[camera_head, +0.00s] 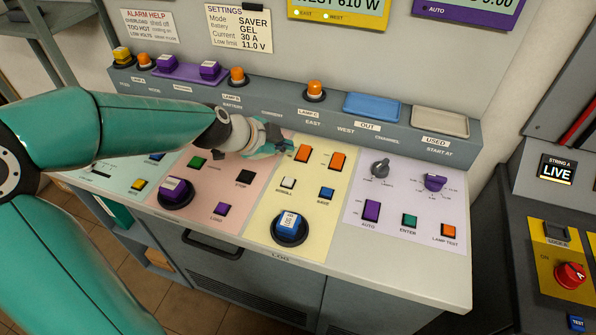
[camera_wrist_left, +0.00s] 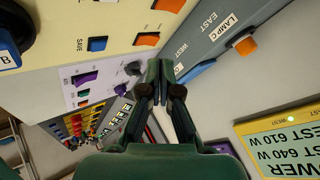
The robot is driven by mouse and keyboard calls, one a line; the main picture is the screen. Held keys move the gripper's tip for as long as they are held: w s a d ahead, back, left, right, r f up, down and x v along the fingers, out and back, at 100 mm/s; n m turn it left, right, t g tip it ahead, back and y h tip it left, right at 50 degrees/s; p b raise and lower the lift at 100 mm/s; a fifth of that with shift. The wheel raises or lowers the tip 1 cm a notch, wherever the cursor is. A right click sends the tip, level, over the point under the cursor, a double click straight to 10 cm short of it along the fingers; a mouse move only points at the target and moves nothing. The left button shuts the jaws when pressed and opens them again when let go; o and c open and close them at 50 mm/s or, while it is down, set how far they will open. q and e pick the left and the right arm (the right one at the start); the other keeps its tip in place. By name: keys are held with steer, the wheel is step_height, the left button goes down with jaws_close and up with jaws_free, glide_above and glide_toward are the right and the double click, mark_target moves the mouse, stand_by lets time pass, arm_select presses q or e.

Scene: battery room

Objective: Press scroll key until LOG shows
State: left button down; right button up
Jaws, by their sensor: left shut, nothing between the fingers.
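The scroll key (camera_head: 288,183) is a small white square button on the pale yellow panel in the head view, with a label under it. My left gripper (camera_head: 287,147) is shut and empty, above and behind the key, near the two orange buttons. Its closed fingertips also show in the wrist view (camera_wrist_left: 159,70). I see no contact with the key. The yellow-framed display (camera_head: 340,8) is cut off at the top of the head view. In the wrist view the display (camera_wrist_left: 285,140) reads POWER, EAST 640 W, WEST 610 W. My right gripper is not in view.
Beside the scroll key is a blue SAVE button (camera_head: 326,193). Orange buttons (camera_head: 337,160) lie behind it and a large blue-topped knob (camera_head: 290,228) in front. A raised ledge with an orange lamp (camera_head: 315,90), a blue tray (camera_head: 371,107) and a beige tray (camera_head: 440,121) runs behind.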

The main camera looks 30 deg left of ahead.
mark_target(287, 183)
arm_select(q)
steer(key=shift+w+d, duration=0.1)
step_height(287, 183, down, 8)
steer(key=b, duration=0.6)
steer(key=shift+r+b, duration=0.15)
steer(key=shift+b, duration=0.2)
steer(key=shift+f+b, duration=0.55)
steer(key=shift+b, duration=0.1)
stand_by(0.8)
steer(key=shift+f+b, duration=0.35)
steer(key=shift+b, duration=0.2)
steer(key=shift+f+b, duration=0.45)
steer(key=shift+b, duration=0.15)
stand_by(0.6)
steer(key=shift+r+p, duration=0.65)
steer(key=shift+r, duration=0.25)
